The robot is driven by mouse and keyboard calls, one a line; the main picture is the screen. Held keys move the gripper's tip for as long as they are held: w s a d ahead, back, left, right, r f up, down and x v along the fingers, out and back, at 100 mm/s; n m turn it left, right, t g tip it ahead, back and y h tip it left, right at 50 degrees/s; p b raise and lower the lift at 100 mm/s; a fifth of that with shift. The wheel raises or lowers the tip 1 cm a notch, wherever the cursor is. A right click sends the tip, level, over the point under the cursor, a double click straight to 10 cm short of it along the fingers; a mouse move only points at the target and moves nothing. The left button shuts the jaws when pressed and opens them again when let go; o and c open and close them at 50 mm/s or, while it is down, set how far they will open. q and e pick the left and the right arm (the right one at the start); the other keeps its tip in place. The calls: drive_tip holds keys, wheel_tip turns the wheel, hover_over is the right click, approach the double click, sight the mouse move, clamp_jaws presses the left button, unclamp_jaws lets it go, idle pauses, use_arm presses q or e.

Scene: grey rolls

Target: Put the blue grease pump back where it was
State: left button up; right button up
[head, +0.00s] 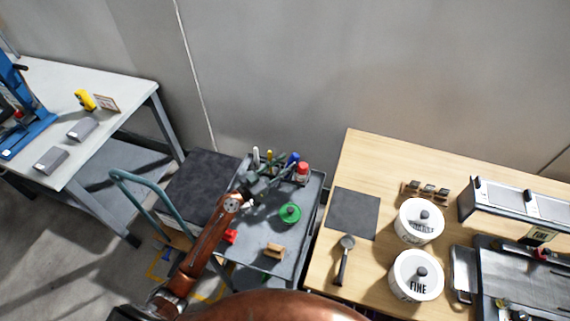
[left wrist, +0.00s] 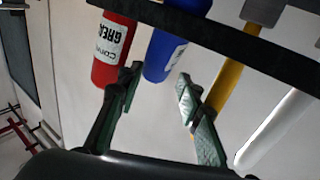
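The blue grease pump (head: 292,159) stands at the back of the grey cart, next to a red bottle (head: 302,173). In the left wrist view the pump (left wrist: 168,55) shows beside the red bottle (left wrist: 112,48), with a dark bar crossing in front of it. My left gripper (head: 273,178) is over the back of the cart, close to the pump. Its two fingers (left wrist: 160,80) are spread in the wrist view, with the pump's end seen between the tips and nothing gripped. Their exact distance from the pump is unclear. My right gripper is not in view.
A yellow handle (left wrist: 228,85) and a white handle (left wrist: 278,125) stand close beside the pump. The cart also carries a green round object (head: 290,213) and a wooden block (head: 274,251). A wooden table (head: 327,254) with white tubs stands at right.

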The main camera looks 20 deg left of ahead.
use_arm(q)
drive_tip(key=b+v, duration=0.2)
drive_tip(key=v, duration=0.9)
drive_tip(key=shift+s+a+b, duration=0.2)
drive_tip(key=shift+s+b, duration=0.1)
drive_tip(key=shift+b, duration=0.05)
